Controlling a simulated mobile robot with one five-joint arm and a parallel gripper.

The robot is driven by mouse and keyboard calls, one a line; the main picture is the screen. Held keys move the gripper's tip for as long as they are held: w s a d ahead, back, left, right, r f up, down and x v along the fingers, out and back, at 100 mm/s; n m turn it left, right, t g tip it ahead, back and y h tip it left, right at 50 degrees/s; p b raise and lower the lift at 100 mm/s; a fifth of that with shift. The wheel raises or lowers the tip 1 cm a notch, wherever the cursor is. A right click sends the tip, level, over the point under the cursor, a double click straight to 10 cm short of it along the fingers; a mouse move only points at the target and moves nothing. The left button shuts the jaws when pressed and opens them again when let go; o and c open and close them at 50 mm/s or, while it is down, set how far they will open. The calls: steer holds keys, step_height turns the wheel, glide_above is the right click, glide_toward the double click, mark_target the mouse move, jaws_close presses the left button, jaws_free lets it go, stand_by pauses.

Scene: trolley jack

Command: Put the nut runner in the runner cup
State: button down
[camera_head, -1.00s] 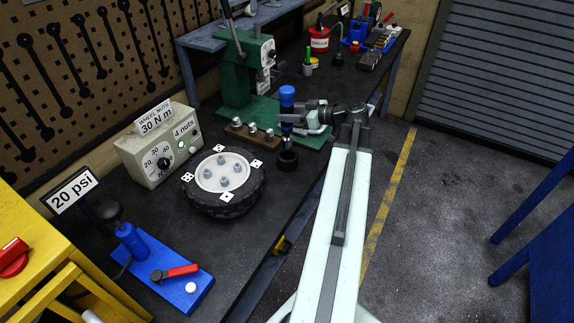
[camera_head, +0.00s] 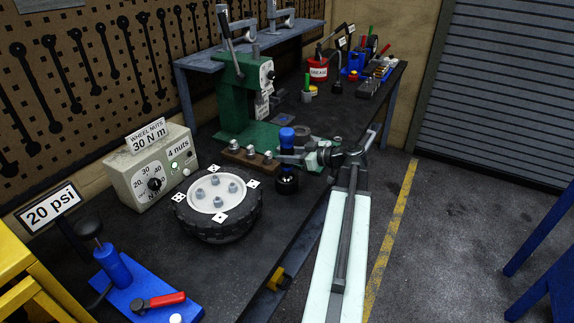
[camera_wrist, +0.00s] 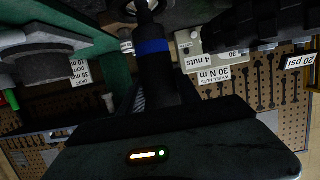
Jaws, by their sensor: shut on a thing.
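The nut runner (camera_head: 287,136), with a blue top and a dark body, stands about upright in my gripper (camera_head: 290,157). The gripper is shut on its body, reaching in from the right. The runner cup (camera_head: 287,184), a small black cup on the bench right of the wheel, is directly under the runner. The runner's lower end is at the cup's mouth; I cannot tell how deep it sits or whether it touches the bottom. In the wrist view the runner (camera_wrist: 152,60) shows its dark body and a blue band.
A wheel (camera_head: 240,228) with nuts lies left of the cup. A wooden nut rack (camera_head: 238,156) and the green press (camera_head: 240,100) stand close behind. The torque box (camera_head: 150,170) and a blue pump (camera_head: 120,270) are farther left. The bench edge is just right of the cup.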

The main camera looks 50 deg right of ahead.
steer(key=shift+f, duration=0.35)
steer(key=c, duration=0.9)
jaws_free()
steer(key=shift+o, duration=0.2)
steer(key=shift+r+p, duration=0.35)
steer(key=shift+p, duration=0.05)
steer(key=p+v, duration=0.3)
steer(key=v, duration=0.9)
steer(key=shift+f, duration=0.25)
